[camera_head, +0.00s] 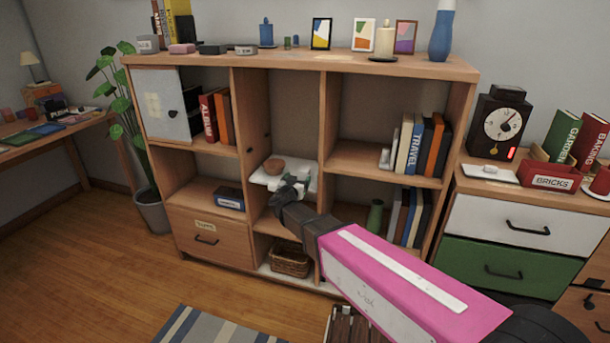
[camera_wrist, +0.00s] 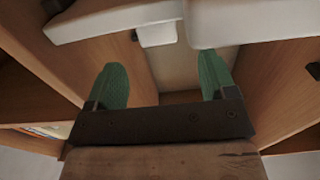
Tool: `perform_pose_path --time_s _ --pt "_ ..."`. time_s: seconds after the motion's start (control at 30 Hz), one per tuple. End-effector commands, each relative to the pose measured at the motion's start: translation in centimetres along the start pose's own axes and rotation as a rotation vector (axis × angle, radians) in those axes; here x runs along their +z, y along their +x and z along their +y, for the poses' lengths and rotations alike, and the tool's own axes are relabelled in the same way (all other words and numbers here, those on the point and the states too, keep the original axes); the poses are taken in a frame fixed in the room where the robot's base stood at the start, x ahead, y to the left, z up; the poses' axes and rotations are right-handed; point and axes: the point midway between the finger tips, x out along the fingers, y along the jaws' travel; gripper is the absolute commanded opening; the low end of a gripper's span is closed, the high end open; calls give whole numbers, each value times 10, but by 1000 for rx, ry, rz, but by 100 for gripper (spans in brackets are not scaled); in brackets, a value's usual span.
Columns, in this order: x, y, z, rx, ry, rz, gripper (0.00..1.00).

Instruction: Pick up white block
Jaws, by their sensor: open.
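A small white block-like piece (camera_wrist: 157,33) shows in the wrist view, beyond and between my fingertips and apart from them. I cannot tell if it is a loose block or part of the white surfaces around it. My gripper (camera_wrist: 160,63) is open, with its two green fingers wide apart and nothing between them. In the head view my gripper (camera_head: 292,183) is at the middle cubby of the wooden shelf unit, in front of a white board (camera_head: 262,180). The gripper and arm hide part of that board and the cubby below.
Wooden dividers stand close on both sides of my gripper. A wicker basket (camera_head: 291,261) is low in the unit, and a green vase (camera_head: 375,216) stands to the right. The wood floor (camera_head: 110,270) at left is clear.

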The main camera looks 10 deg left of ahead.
Motion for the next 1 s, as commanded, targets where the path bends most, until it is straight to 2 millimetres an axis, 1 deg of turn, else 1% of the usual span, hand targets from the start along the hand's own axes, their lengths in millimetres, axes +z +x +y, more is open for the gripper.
perform_pose_path --time_s 0.03,0.1,0.2,0.37,0.47,0.6,0.7,0.93,0.97,1.0 --pt "0 11 -2 2 0 1 78" --pt "0 21 -2 2 0 0 78" --pt "0 30 0 1 0 0 78" --pt "0 38 0 2 0 0 78" --pt "-1 50 0 2 0 0 78" --pt "-2 71 1 2 -1 -1 78" --pt "-2 81 1 2 -1 -1 78" --pt "-2 82 2 1 -1 -1 78" --pt "-2 82 2 1 -1 -1 74" --pt "-2 82 2 1 -1 -1 61"
